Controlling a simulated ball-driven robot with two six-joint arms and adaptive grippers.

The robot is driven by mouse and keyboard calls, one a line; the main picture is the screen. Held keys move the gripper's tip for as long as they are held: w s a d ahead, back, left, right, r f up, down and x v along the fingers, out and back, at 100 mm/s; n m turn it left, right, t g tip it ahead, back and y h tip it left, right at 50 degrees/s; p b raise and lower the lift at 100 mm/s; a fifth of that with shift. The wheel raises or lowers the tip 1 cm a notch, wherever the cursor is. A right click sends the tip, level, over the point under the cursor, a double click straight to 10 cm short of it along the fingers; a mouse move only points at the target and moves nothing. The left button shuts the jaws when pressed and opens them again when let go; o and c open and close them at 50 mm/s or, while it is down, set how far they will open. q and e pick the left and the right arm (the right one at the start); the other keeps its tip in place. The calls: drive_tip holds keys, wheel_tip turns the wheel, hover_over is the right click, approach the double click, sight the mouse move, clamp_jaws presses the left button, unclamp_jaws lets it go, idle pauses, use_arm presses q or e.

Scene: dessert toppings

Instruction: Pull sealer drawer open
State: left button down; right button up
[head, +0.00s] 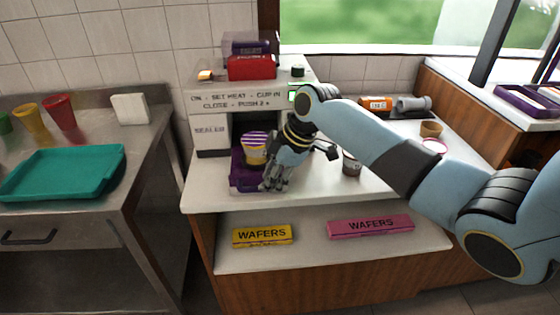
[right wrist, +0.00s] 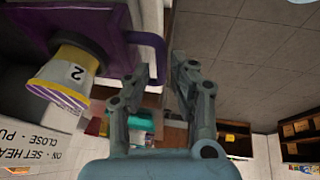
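The sealer (head: 212,136) stands at the left of the white counter. Its purple drawer (head: 238,180) sticks out at the front, and a yellow and purple striped cup (head: 254,158) sits in it. The right wrist view shows the drawer (right wrist: 112,28), the cup marked 2 (right wrist: 62,76) and the drawer's purple handle (right wrist: 150,40). My right gripper (head: 274,182) is at the drawer's front right. In the right wrist view its fingers (right wrist: 166,76) are apart, with the handle's bar beside or between them; I cannot tell whether they touch it. My left gripper is not in view.
A yellow wafers box (head: 262,235) and a pink one (head: 371,226) lie on the lower shelf. A brown cup (head: 351,164) stands right of my gripper. A teal tray (head: 65,172) lies on the steel table at left. The counter's front strip is clear.

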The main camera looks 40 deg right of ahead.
drive_tip(key=v, duration=1)
drive_tip(key=s+f+m+g+b, duration=0.15)
drive_tip(key=s+f+b, duration=0.35)
drive_tip(key=f, duration=0.8)
drive_tip(key=s+a+f+m+g+b, duration=0.1)
drive_tip(key=s+f+m+b, duration=0.15)
drive_tip(key=s+f, duration=0.7)
drive_tip(key=s+f+m+g+b, duration=0.1)
drive_tip(key=s+f+b, duration=0.25)
drive_tip(key=f, duration=1.15)
drive_tip(key=s+a+f+m+h+b, duration=0.1)
drive_tip(key=s+f+m+h+b, duration=0.2)
drive_tip(key=s+f, duration=2.1)
drive_tip(key=shift+s+a+m+h+b, duration=0.15)
drive_tip(key=shift+s+m+h+b, duration=0.25)
drive_tip(key=shift+s+m+b, duration=1.15)
drive_tip(key=shift+w+m+b, duration=0.35)
drive_tip(key=shift+w+b, duration=0.05)
